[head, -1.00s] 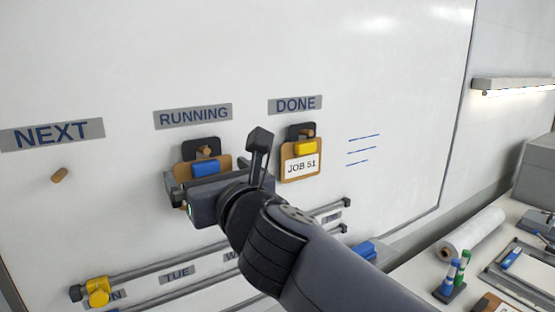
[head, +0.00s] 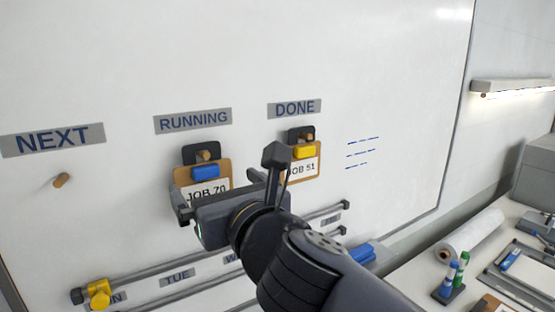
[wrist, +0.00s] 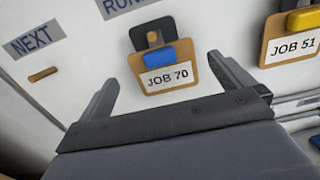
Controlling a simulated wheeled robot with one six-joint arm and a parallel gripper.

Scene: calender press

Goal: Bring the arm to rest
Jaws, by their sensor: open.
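My gripper (head: 221,190) is open and empty in front of the whiteboard, just below the RUNNING label. In the wrist view its two fingers (wrist: 160,83) stand wide apart, with the JOB 70 tag between and beyond them. The JOB 70 tag (head: 205,188) has a brown board, a blue block and a black top, and hangs on a peg under RUNNING. Its lower part is hidden by my gripper in the head view. The JOB 51 tag (head: 305,168), with a yellow block, hangs on a peg under DONE. My forearm crosses the lower middle.
The peg (head: 61,180) under NEXT is bare. Rails with day labels run below, with a yellow slider (head: 98,293) at left and a blue block (head: 362,252) at right. A bench with a paper roll (head: 470,234) and markers (head: 451,275) stands at right. The upper board is clear.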

